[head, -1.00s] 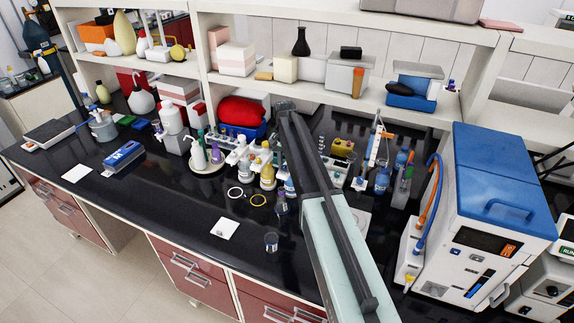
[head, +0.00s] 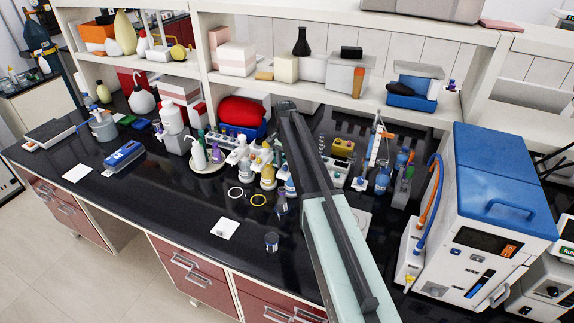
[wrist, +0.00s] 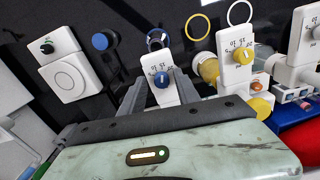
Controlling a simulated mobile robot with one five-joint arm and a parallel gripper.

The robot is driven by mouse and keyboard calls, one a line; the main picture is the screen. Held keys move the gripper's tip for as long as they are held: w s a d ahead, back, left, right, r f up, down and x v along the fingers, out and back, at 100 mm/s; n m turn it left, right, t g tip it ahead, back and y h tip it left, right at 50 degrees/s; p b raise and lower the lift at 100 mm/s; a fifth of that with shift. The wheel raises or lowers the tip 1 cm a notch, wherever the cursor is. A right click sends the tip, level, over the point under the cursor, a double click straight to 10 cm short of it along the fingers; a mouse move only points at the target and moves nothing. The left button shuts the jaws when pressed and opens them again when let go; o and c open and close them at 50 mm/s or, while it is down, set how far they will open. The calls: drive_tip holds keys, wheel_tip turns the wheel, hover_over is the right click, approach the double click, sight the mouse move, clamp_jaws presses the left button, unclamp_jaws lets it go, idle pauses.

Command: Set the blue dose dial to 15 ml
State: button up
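The blue dose dial (wrist: 161,79) is on a white dispenser panel (wrist: 157,62) printed with numbers in the wrist view. A pale pointer mark shows on the dial, but the picture is too small to read its setting. My gripper (wrist: 158,84) is open, with one finger left of the dial and one right of it. I cannot tell whether either finger touches it. In the head view the blue dispenser (head: 291,187) stands partly hidden beside my arm, and my fingertips are hidden.
A dispenser with a yellow dial (wrist: 242,57) stands close to the right in the wrist view. A white stirrer-like device (wrist: 64,77) is at the left. The front bench is mostly clear.

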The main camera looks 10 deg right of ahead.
sight(285, 166)
drive_tip(key=shift+r, duration=0.1)
wheel_tip(285, 166, up, 8)
drive_tip(key=p, duration=0.8)
drive_tip(key=shift+a, duration=0.1)
drive_tip(key=shift+f, duration=0.2)
drive_tip(key=s+f+n+b, duration=0.2)
drive_tip(key=s+f+b, duration=0.5)
drive_tip(key=s, duration=0.3)
drive_tip(key=s+f+n+b, duration=0.3)
drive_tip(key=s+f+b, duration=0.5)
drive_tip(key=s, duration=0.2)
drive_tip(key=s+d+f+n+b, duration=0.1)
drive_tip(key=s+f+n+b, duration=0.1)
drive_tip(key=s+f+b, duration=0.6)
drive_tip(key=shift+s+n, duration=0.3)
drive_tip(key=shift+s, duration=1.3)
drive_tip(key=shift+r, duration=0.15)
